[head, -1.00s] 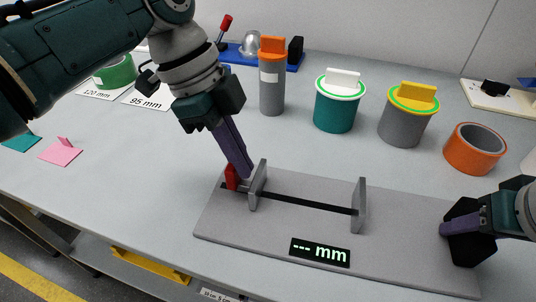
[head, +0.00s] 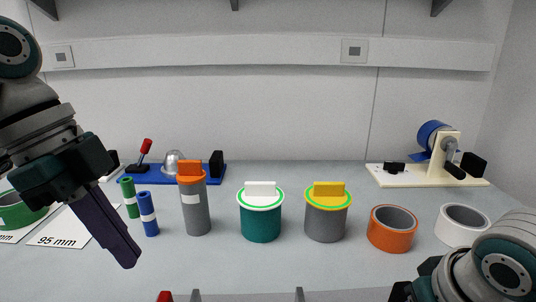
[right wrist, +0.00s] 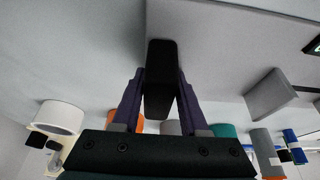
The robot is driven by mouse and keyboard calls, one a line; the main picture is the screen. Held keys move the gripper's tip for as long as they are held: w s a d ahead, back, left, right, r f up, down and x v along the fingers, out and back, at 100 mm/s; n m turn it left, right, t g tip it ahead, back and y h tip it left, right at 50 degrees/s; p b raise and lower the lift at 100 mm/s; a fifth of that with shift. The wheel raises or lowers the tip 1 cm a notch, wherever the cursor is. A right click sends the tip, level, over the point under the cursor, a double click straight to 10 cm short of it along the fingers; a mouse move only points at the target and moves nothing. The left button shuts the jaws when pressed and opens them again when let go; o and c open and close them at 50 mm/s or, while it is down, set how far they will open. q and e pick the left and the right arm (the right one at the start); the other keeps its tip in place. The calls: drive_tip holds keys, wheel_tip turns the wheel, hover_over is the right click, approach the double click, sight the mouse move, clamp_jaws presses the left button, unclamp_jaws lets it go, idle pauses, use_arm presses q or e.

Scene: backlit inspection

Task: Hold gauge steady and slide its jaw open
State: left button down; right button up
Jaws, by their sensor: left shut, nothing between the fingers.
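The gauge lies at the bottom edge of the head view, mostly cut off. Its red knob (head: 165,297), an upright grey jaw (head: 196,296) beside it and a second grey jaw (head: 299,295) further right just show, with a gap between the jaws. My left gripper (head: 128,262) is shut and empty, up and left of the red knob and apart from it. My right gripper (right wrist: 160,95) is shut on a black grip block (right wrist: 160,65) at the end of the gauge's grey plate (right wrist: 215,40). The display (right wrist: 314,46) shows only partly in the right wrist view.
Behind the gauge stand an orange-topped grey cylinder (head: 195,212), a teal pot (head: 260,222), a grey pot (head: 325,222), an orange ring (head: 392,235) and a white ring (head: 462,226). Blue (head: 148,214) and green (head: 130,198) rolls stand near my left gripper.

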drive_tip(key=o, duration=0.4)
drive_tip(key=shift+r, duration=0.1)
drive_tip(key=v, duration=1.2)
use_arm(q)
drive_tip(key=s+d+n+t+y+p, duration=0.1)
drive_tip(key=s+d+n+y+p, duration=0.1)
drive_tip(key=s+n+p, duration=0.75)
drive_tip(key=s+a+r+n+t+y+p, duration=0.1)
drive_tip(key=s+a+r+n+p, duration=0.1)
drive_tip(key=s+r+n, duration=0.3)
drive_tip(key=s+a+r+n+t+y+p, duration=0.1)
drive_tip(key=s+a+r+p, duration=0.15)
drive_tip(key=s, duration=0.45)
use_arm(e)
drive_tip(key=s+a+r+n+g, duration=0.1)
drive_tip(key=s+r, duration=0.4)
drive_tip(key=s, duration=0.4)
drive_tip(key=s+r, duration=0.4)
drive_tip(key=s, duration=0.4)
use_arm(q)
wheel_tip(320, 180, up, 37)
drive_tip(key=d+p, duration=0.1)
drive_tip(key=p, duration=3.6)
drive_tip(key=shift+w+p, duration=0.3)
drive_tip(key=shift+w, duration=0.05)
use_arm(e)
wheel_tip(320, 180, up, 38)
drive_tip(key=shift+w+a+f, duration=0.1)
drive_tip(key=shift+a, duration=0.05)
